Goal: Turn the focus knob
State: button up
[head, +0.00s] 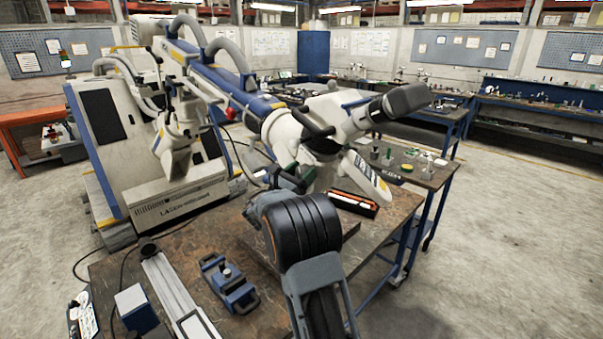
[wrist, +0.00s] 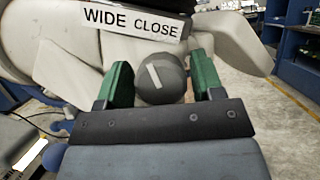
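The focus knob (wrist: 163,80) is a round grey knob with a white line mark, on the pale microscope body under a label (wrist: 132,22) reading "WIDE CLOSE". In the wrist view my gripper (wrist: 162,84) has its two green fingers apart, one on each side of the knob. A small gap shows between the knob and each finger, more clearly on the right; contact at depth cannot be told. In the head view the microscope head (head: 335,125) hangs over the workbench from its long arm. My gripper (head: 295,175) is beside its lower left side, and the knob is hidden there.
The wooden workbench (head: 190,250) lies below, with a blue clamp-like device (head: 228,284), a metal rail (head: 178,290) and a blue box (head: 136,309). An orange-edged tray (head: 352,203) sits under the microscope. A second table (head: 430,175) with small items stands behind. Open floor lies at right.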

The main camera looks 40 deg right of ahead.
jog(key=c, duration=0.6)
jog(key=shift+f+m+b, duration=0.15)
jog(key=shift+m+b, duration=0.15)
jog(key=shift+b, duration=0.15)
jog(key=shift+f+m+g+b, duration=0.1)
jog(key=shift+m+g+b, duration=0.2)
jog(key=shift+g+b, duration=0.15)
jog(key=m+g+b, duration=0.1)
jog(key=m+b, duration=0.2)
jog(key=shift+g, duration=0.25)
jog(key=m+g+b, duration=0.1)
jog(key=m+b, duration=0.1)
jog(key=m+g+b, duration=0.1)
jog(key=m+b, duration=0.1)
jog(key=m, duration=0.1)
jog(key=shift+s+m+g+y, duration=0.1)
jog(key=shift+m+g+y, duration=0.2)
jog(key=shift+g, duration=0.1)
jog(key=shift+r+m, duration=0.2)
jog(key=shift+m, duration=0.1)
jog(key=o, duration=0.9)
